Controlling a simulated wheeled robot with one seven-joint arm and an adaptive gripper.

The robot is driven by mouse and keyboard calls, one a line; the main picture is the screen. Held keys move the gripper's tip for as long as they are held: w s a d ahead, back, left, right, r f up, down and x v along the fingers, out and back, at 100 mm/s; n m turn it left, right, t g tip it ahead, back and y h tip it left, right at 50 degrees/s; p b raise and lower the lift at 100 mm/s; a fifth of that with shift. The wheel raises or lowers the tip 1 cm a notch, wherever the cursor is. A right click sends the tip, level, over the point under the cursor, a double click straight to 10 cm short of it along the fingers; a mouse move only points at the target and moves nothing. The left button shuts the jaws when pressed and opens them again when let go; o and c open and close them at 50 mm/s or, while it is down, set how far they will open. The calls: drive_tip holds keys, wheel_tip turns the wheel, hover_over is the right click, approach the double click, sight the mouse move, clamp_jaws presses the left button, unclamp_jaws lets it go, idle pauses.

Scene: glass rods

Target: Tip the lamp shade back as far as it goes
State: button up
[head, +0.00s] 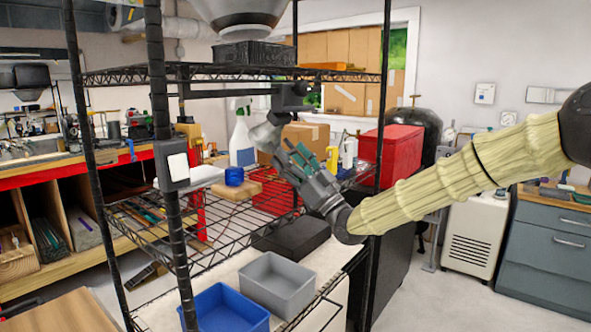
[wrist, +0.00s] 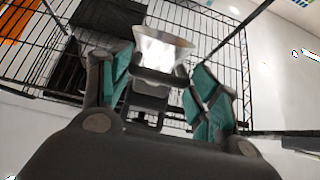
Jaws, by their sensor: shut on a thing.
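The lamp shade (head: 265,136) is a small silver-grey cone hanging below a black joint (head: 290,95) at the end of a horizontal black lamp arm (head: 232,93). In the head view its wide end faces down and to the left. My gripper (head: 291,155), with teal finger pads, reaches in from the right at the shade. In the wrist view the bright shade (wrist: 163,50) and a dark part below it lie between the fingers of my gripper (wrist: 162,78). The gripper is shut on the shade; the exact contact is partly hidden.
Black wire shelving surrounds the lamp, with a post (head: 158,120) at left. A spray bottle (head: 242,140), a cardboard box (head: 303,134) and a red case (head: 390,144) stand behind. A blue bin (head: 228,312) and a grey bin (head: 277,284) sit below.

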drive_tip(key=shift+w+a+b, duration=0.15)
drive_tip(key=shift+a+b, duration=0.05)
drive_tip(key=shift+b, duration=0.25)
drive_tip(key=shift+w+a, duration=0.1)
drive_tip(key=shift+a, duration=0.1)
drive_tip(key=shift+a+f, duration=0.1)
drive_tip(key=shift+a, duration=0.05)
drive_tip(key=o, duration=1.5)
drive_tip(key=shift+w+a, duration=0.1)
drive_tip(key=shift+a, duration=0.05)
drive_tip(key=shift+d, duration=0.25)
drive_tip(key=v, duration=1.2)
